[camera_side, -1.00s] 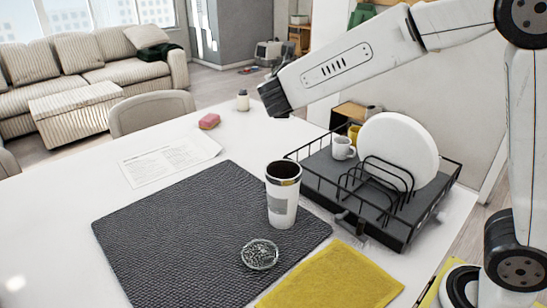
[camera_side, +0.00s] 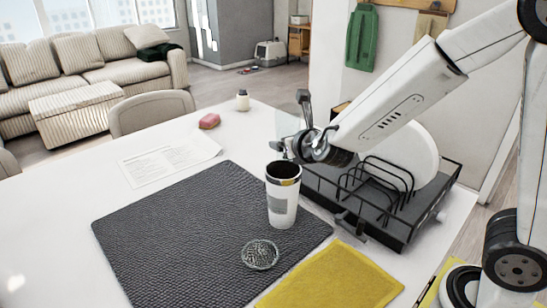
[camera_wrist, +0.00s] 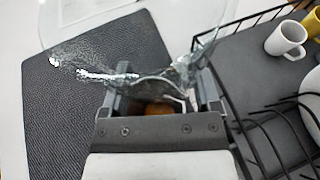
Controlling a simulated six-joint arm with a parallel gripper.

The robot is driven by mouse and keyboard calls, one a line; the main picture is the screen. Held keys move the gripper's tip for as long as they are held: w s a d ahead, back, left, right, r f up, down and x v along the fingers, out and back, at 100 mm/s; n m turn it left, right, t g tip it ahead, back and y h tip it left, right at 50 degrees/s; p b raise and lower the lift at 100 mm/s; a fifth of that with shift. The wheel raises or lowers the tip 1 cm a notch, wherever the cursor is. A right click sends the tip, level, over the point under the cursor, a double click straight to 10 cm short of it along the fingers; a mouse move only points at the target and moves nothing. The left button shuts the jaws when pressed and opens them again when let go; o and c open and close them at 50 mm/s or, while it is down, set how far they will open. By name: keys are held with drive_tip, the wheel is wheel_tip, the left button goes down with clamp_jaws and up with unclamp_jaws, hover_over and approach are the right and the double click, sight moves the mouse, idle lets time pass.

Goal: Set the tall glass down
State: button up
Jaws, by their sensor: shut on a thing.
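The tall glass (camera_wrist: 183,68) is clear and hard to make out. In the wrist view its bright edges and highlights show between and beyond my jaws. My gripper (camera_wrist: 160,92) is shut on it. In the side view my gripper (camera_side: 291,142) is over the table, behind the tumbler and by the rack's left edge. The glass shows there only as a faint pale patch (camera_side: 287,124) beside the jaws. I cannot tell whether its base touches anything, or its exact tilt.
A white tumbler (camera_side: 282,208) and a small clear dish (camera_side: 260,254) stand on the dark mat (camera_side: 150,240). A black dish rack (camera_side: 408,232) with a white plate (camera_side: 425,150) is at the right; the wrist view shows a white mug (camera_wrist: 286,39) in it. A yellow cloth (camera_side: 335,278) lies in front.

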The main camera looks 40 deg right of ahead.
drive_tip(key=shift+s+f, duration=0.2)
drive_tip(key=shift+f, duration=0.05)
drive_tip(key=shift+d, duration=3.5)
drive_tip(key=shift+r, duration=0.1)
